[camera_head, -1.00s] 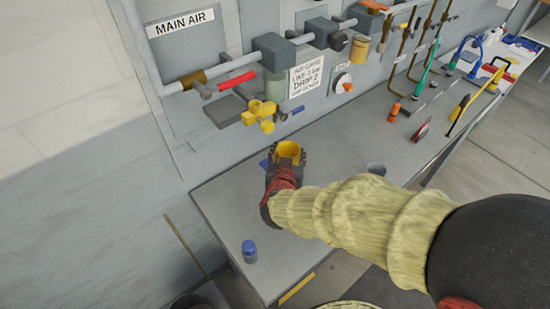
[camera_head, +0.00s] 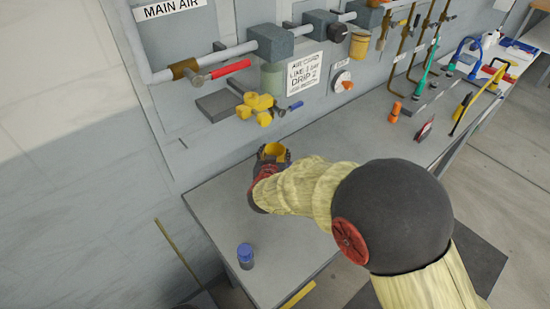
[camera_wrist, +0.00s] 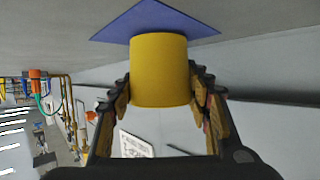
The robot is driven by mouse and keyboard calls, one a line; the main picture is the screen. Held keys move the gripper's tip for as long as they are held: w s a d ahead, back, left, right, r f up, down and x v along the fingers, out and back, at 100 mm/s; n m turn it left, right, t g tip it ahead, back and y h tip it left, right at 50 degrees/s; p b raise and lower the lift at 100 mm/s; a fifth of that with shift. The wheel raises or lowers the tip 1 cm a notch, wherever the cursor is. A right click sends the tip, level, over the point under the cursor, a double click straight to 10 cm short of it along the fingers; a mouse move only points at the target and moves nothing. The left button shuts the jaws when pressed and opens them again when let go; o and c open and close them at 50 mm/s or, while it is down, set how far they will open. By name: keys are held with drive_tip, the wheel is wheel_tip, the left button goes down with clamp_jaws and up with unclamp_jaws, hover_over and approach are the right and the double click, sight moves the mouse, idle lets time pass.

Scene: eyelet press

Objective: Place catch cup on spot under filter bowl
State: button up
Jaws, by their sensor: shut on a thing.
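The catch cup (camera_head: 274,150) is yellow and open at the top. My gripper (camera_head: 271,158) is shut on it, with fingers on both sides. The wrist view shows the cup (camera_wrist: 160,68) between the two fingers (camera_wrist: 160,88). A blue square spot (camera_wrist: 112,29) lies on the bench beyond the cup, which covers its middle; I cannot tell whether the cup touches it. In the head view the spot is hidden. A grey-green bowl (camera_head: 273,79), likely the filter bowl, hangs under a grey block on the wall pipe, above and behind the cup.
A blue-capped bottle (camera_head: 246,256) stands at the bench's front left.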

drive_tip(key=shift+f, duration=0.2)
drive_tip(key=shift+f, duration=0.15)
drive_tip(key=o, duration=1)
drive_tip(key=shift+o, duration=0.8)
